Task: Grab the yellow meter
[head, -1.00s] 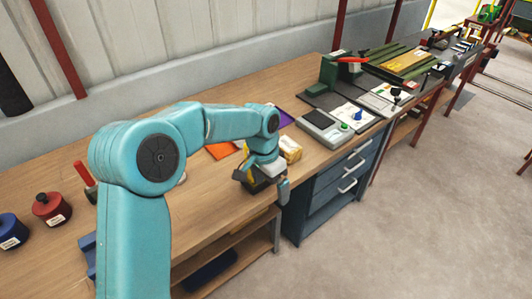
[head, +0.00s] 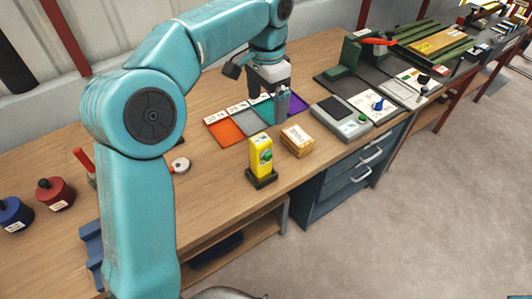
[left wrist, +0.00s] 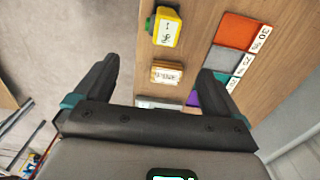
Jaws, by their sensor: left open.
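The yellow meter (head: 261,155) stands upright in a dark base near the front edge of the wooden bench, with a green dial on its face. It also shows at the top of the left wrist view (left wrist: 166,27). My left gripper (head: 270,98) is above the bench, behind and slightly right of the meter, over the coloured mat. Its two fingers are apart with nothing between them, as the left wrist view (left wrist: 160,85) shows. It is not touching the meter. My right gripper does not show.
A small wooden block with a label (head: 297,141) sits just right of the meter. A coloured sectioned mat (head: 225,132) lies behind it. A grey box with a screen (head: 341,116) stands further right. Red (head: 54,194) and blue (head: 13,213) weights stand at left.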

